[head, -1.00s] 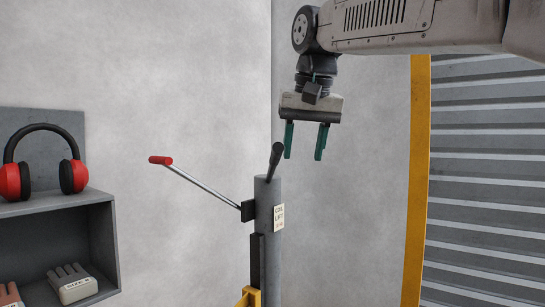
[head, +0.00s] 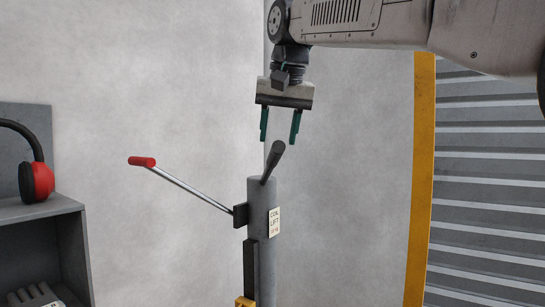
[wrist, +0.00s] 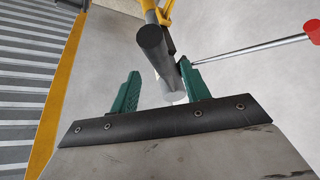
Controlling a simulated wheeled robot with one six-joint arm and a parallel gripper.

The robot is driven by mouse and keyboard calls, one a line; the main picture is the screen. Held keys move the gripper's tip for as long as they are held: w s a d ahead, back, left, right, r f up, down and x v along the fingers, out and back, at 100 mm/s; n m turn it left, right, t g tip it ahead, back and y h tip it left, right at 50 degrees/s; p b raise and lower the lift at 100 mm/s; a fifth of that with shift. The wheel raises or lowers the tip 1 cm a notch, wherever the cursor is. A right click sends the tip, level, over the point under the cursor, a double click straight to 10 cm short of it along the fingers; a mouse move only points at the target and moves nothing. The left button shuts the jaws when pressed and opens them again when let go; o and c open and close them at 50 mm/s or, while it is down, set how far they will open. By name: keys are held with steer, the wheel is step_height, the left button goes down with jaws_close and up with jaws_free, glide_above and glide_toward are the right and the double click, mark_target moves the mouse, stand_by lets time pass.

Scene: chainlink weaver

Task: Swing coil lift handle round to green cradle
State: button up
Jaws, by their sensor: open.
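A grey post (head: 262,215) bears a "COIL LIFT" label (head: 274,222). A short lever with a black grip (head: 273,159) tilts up from its top. A thin metal rod with a red grip (head: 143,161) runs from a side bracket out to the left; the red grip also shows in the wrist view (wrist: 313,32). Which of the two is the lift handle I cannot tell. My gripper (head: 280,127) is open and empty, pointing down just above the black grip. In the wrist view, a dark cylinder (wrist: 152,42) shows between and beyond the green fingers. No green cradle is in view.
A grey shelf (head: 45,208) with red ear defenders (head: 37,182) stands at the left. A yellow upright (head: 420,180) and corrugated panel (head: 490,190) are at the right. A plain wall is behind the post. Space around the post looks clear.

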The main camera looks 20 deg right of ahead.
mark_target(275, 162)
steer(key=x, duration=0.6)
steer(key=shift+w+f, duration=0.1)
steer(key=shift+f, duration=0.05)
jaws_close()
